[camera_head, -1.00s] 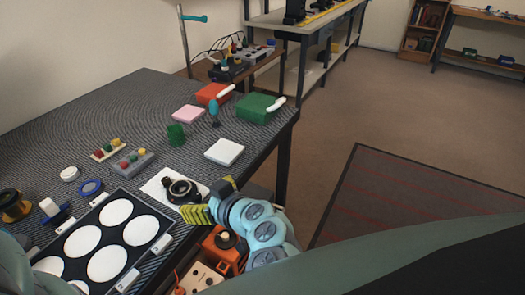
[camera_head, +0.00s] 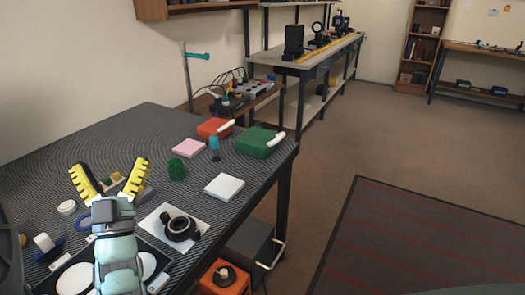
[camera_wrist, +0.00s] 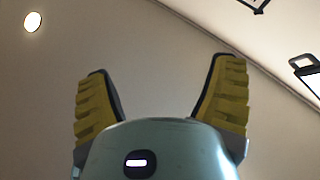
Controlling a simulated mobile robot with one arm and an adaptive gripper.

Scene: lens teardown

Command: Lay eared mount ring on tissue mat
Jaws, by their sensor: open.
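A black ring with small projections (camera_head: 181,229), which looks like the eared mount ring, lies on a white sheet (camera_head: 150,222) that looks like the tissue mat. The sheet is flat near the front edge of the dark patterned table. My gripper (camera_head: 109,167) is open and empty, its two yellow fingers spread and raised, to the left of the ring and apart from it. In the wrist view my open gripper (camera_wrist: 165,68) shows only wall and ceiling behind its fingers.
My arm covers part of a black tray of white discs (camera_head: 75,280). An orange box (camera_head: 224,279) is below the table edge.

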